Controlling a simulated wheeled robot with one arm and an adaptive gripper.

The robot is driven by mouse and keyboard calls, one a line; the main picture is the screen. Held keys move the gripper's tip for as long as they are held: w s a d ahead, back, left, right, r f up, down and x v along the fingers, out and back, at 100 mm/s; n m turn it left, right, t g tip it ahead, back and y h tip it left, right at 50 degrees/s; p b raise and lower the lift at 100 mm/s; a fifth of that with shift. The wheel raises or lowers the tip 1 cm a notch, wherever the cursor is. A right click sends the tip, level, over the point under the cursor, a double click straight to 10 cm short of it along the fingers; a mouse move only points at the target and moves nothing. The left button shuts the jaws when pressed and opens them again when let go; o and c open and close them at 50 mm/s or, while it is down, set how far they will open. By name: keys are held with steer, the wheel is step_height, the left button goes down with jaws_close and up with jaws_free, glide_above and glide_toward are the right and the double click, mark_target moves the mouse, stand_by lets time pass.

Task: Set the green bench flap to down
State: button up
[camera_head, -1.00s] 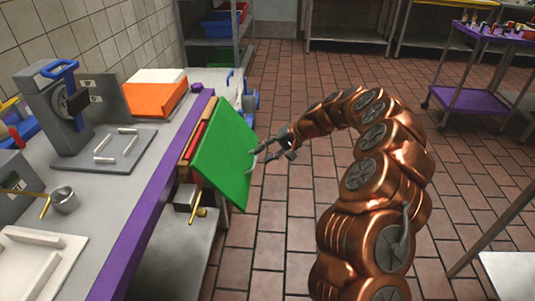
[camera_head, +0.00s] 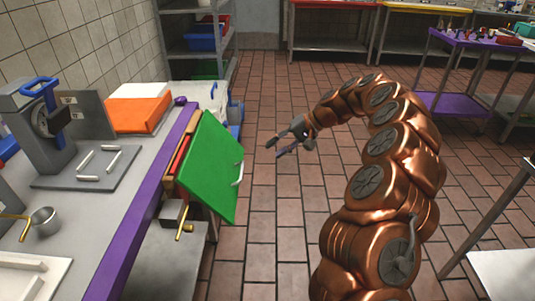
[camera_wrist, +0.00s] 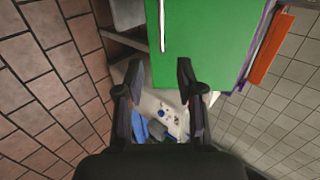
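The green bench flap (camera_head: 208,165) hangs tilted from the purple-edged bench, sloping down and outward over the aisle. Its pale bar handle (camera_head: 238,174) is on its outer edge. My gripper (camera_head: 272,149) is open and empty in the aisle, to the right of the flap and clear of the handle. In the wrist view the flap (camera_wrist: 200,50) fills the top middle, with the handle (camera_wrist: 162,26) near its left edge. The open fingers of my gripper (camera_wrist: 157,92) show below the flap with nothing between them.
The bench (camera_head: 120,240) carries a grey press (camera_head: 40,130), an orange box (camera_head: 140,112) and a small metal cup (camera_head: 45,221). A yellow-handled valve (camera_head: 184,228) sits under the flap. A purple cart (camera_head: 465,102) stands at the right. The tiled aisle floor is free.

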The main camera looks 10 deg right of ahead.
steer(key=shift+s+d+r, duration=0.1)
steer(key=shift+d+r, duration=0.25)
steer(key=shift+d, duration=0.05)
